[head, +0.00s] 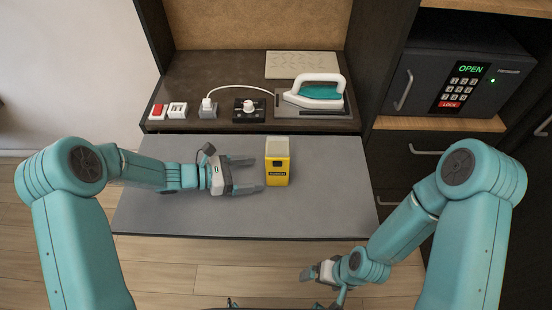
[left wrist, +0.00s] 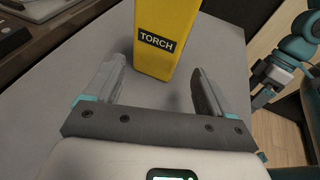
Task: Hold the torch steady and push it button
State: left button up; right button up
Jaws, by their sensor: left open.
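The torch (head: 278,166) is a yellow box-shaped thing with a pale top and a dark label. It stands upright on the grey pull-out surface (head: 180,218). In the left wrist view the torch (left wrist: 166,40) shows its "TORCH" label just beyond the fingertips. My left gripper (head: 252,174) is open and empty, its fingers pointing at the torch from the left. In the left wrist view the left gripper's fingers (left wrist: 158,78) are spread to either side of the torch's lower face, not closed on it. My right gripper (head: 318,272) hangs low, in front of the surface's front edge. The torch's button cannot be made out.
Behind, a dark shelf carries an iron (head: 318,92), a black knob box (head: 249,110), a plug in a socket (head: 208,108) and switches (head: 177,110). A black safe (head: 460,75) reading OPEN stands at the right. The grey surface around the torch is clear.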

aim_at(273, 172)
pick_arm(q)
jog(key=b+x, duration=0.2)
jog(key=x, duration=0.4)
jog(key=shift+d+f+b, duration=0.1)
jog(key=shift+f+b, duration=0.15)
jog(key=shift+b, duration=0.05)
jog(key=shift+w+d, duration=0.15)
jog(key=shift+d, duration=0.3)
pick_arm(e)
jog(key=shift+s+f, duration=0.15)
jog(key=shift+f, duration=0.7)
jog(key=shift+s+f, duration=0.1)
jog(key=shift+f, duration=0.7)
pick_arm(q)
jog(key=c, duration=0.5)
pick_arm(e)
grip_shut()
